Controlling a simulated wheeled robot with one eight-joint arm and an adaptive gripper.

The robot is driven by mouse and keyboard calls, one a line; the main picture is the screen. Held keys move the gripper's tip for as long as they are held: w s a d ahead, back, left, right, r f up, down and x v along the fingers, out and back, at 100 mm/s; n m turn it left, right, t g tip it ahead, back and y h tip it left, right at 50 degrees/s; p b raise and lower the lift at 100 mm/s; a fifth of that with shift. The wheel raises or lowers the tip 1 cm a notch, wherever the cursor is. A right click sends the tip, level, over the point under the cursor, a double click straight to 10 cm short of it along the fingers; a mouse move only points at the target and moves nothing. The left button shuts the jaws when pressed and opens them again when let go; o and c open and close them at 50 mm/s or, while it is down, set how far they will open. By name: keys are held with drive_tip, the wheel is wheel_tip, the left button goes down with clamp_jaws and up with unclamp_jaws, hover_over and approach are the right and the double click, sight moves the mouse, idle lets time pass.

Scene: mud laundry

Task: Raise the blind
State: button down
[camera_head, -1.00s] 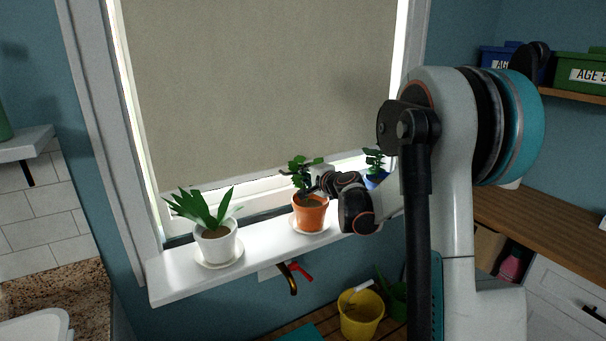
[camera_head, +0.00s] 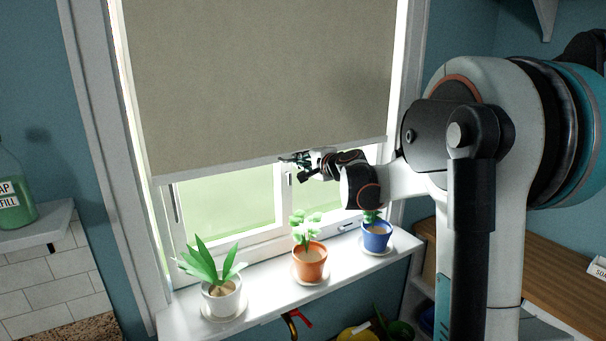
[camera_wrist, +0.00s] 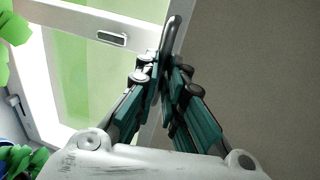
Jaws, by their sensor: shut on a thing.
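The beige roller blind (camera_head: 255,80) covers the upper part of the window in the head view, and its pale bottom bar hangs above the sill with bright green glass below. It also fills the right of the wrist view (camera_wrist: 255,65). My gripper (camera_head: 300,164) is at the bottom edge of the blind, right of its middle. In the wrist view my gripper (camera_wrist: 165,80) has its teal fingers shut together at a dark loop-shaped pull (camera_wrist: 171,35) by the blind's edge. The fingers hide the lower part of the pull.
On the white sill (camera_head: 265,299) stand a plant in a white pot (camera_head: 222,298), one in an orange pot (camera_head: 310,263) and one in a blue pot (camera_head: 377,236), below my gripper. A small shelf (camera_head: 35,228) with a green bottle (camera_head: 15,203) is at the left.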

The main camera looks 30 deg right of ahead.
wheel_tip(320, 180, up, 24)
drive_tip(key=p, duration=1.1)
drive_tip(key=c, duration=1.7)
unclamp_jaws()
drive_tip(key=shift+s, duration=0.1)
drive_tip(key=v, duration=0.7)
drive_tip(key=shift+s, duration=0.2)
